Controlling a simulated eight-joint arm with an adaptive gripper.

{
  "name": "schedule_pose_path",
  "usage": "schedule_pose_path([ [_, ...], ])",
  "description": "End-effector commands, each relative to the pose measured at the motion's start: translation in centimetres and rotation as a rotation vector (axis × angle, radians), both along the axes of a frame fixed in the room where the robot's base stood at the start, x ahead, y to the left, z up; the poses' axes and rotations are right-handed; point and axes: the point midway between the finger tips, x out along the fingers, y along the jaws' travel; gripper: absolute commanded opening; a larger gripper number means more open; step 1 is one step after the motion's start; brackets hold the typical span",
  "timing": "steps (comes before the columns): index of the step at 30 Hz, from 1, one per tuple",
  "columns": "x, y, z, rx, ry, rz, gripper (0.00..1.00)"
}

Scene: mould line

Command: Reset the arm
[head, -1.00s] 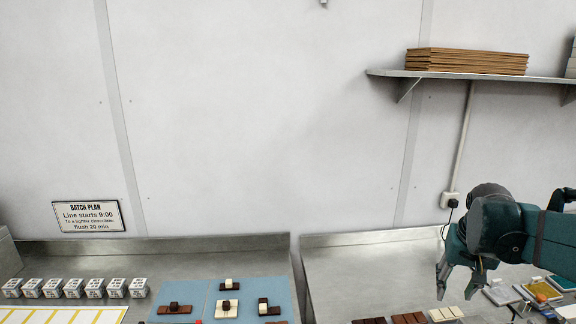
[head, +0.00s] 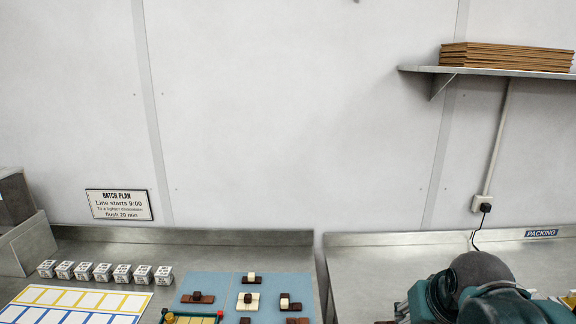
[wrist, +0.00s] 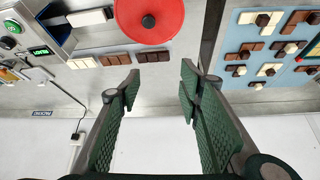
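My gripper (wrist: 158,86) is open in the wrist view, with two green ribbed fingers well apart and nothing between them. Below it lies the steel worktop (wrist: 160,98) with a row of chocolate bars (wrist: 117,60), white and brown. In the head view my arm fills the lower right corner, low over the right bench (head: 370,270), and hides much of what lies there. The fingertips are not clear in the head view.
A red round lid (wrist: 170,20) with a black knob is close by in the wrist view. Left are a blue mat (head: 225,284) with chocolate pieces, white printed cubes (head: 102,272) and a gridded sheet (head: 75,304). A shelf (head: 420,69) with brown boards hangs on the wall.

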Motion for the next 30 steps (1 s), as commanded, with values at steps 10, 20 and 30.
schedule_pose_path([
  [10,-3.1,5.3,-1.8,0.0,-0.082,0.108,0.36],
  [20,-4.0,6.7,-2.4,0.003,-0.11,0.142,0.36],
  [30,-4.0,6.7,-2.4,0.003,-0.109,0.141,0.36],
])
